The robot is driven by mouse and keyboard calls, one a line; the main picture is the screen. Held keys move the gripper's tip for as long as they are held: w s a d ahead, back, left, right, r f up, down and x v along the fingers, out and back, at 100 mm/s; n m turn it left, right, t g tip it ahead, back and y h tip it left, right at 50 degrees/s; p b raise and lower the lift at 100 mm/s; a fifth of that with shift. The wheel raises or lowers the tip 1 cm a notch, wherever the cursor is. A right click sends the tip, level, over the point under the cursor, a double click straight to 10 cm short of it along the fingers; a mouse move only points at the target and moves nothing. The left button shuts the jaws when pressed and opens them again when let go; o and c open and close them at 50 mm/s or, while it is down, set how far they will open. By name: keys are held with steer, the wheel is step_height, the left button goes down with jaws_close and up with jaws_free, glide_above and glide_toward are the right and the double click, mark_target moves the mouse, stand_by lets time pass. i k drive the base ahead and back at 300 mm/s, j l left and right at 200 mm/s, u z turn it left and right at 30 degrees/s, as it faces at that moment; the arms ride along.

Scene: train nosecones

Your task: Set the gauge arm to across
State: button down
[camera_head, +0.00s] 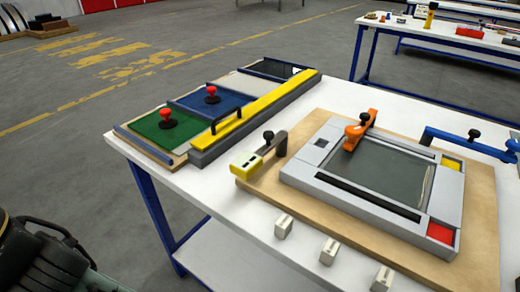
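Three lever-like arms with dark knobs show on the near table, and I cannot tell for certain which is the gauge arm. A yellow and grey arm (259,157) lies at the left edge of the grey framed panel (350,208), pointing diagonally. An orange arm (356,133) sits on the panel's far edge, its near end over the dark glass (388,172). A blue arm (465,143) extends beyond the panel at the right, running roughly left to right; its right end is cut off by the picture edge. My gripper is not in view.
A wooden board (467,251) carries the panel. Three small white blocks (329,251) stand along the near table edge. Left of it are a yellow bar (262,103) with a black handle and green and blue plates (168,132) with red knobs. White tabletop (345,93) behind is clear.

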mark_target(248, 164)
steer(key=i+l+u, duration=0.1)
steer(key=l+u, duration=0.6)
steer(key=i+j, duration=0.05)
steer(key=j, duration=0.05)
